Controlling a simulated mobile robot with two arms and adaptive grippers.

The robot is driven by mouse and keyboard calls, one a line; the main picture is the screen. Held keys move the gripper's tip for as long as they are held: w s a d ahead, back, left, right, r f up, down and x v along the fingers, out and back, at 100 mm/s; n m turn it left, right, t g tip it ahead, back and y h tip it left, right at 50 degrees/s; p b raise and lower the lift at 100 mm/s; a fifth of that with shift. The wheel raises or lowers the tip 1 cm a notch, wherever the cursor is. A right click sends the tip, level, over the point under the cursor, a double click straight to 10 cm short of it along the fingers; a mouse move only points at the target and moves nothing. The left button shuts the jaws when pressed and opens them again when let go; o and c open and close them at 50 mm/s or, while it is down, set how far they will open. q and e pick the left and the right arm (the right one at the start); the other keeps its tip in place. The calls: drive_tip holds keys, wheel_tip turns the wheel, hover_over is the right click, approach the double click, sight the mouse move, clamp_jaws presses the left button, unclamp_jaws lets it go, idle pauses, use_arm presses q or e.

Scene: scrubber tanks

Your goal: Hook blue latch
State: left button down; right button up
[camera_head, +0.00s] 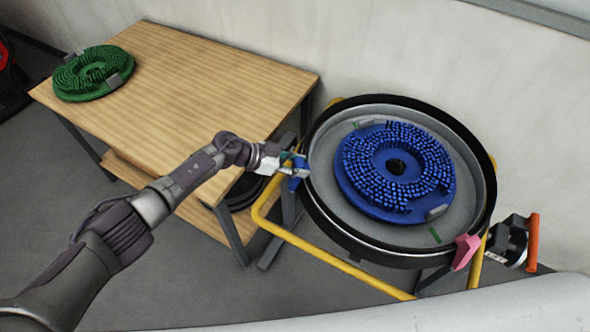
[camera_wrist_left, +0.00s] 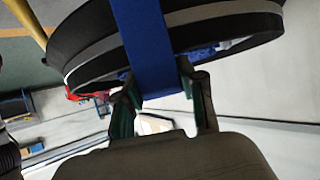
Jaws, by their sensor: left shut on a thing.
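The blue latch (camera_head: 297,170) is at the left rim of the round scrubber tank (camera_head: 325,220). My left gripper (camera_head: 293,166) is at the latch, its arm reaching in from the left. In the left wrist view the latch is a wide blue strap (camera_wrist_left: 146,40) running up across the tank's black and grey rim (camera_wrist_left: 205,28). The left gripper's green-padded fingers (camera_wrist_left: 158,102) stand on both sides of the strap's lower end and are shut on it. Whether the latch is hooked on the rim cannot be told. My right gripper is out of view.
A blue round brush (camera_head: 365,200) lies in the tank. A pink latch (camera_head: 466,251) is at the tank's right front rim. A yellow tube frame (camera_head: 330,262) surrounds the tank. A wooden table (camera_head: 190,85) with a green brush (camera_head: 92,75) stands left.

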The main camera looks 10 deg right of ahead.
use_arm(q)
drive_tip(key=shift+s+d+r, duration=0.15)
drive_tip(key=shift+s+d, duration=0.05)
drive_tip(key=shift+d, duration=0.35)
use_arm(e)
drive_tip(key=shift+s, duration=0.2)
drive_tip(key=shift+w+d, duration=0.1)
use_arm(q)
drive_tip(key=c, duration=0.7)
unclamp_jaws()
drive_tip(key=shift+d, duration=0.1)
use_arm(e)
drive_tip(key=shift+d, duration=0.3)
use_arm(q)
drive_tip(key=shift+w+a, duration=0.1)
drive_tip(key=shift+a, duration=0.4)
drive_tip(key=v, duration=1.1)
drive_tip(key=shift+r, duration=0.2)
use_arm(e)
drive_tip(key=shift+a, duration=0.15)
use_arm(q)
drive_tip(key=shift+d, duration=0.1)
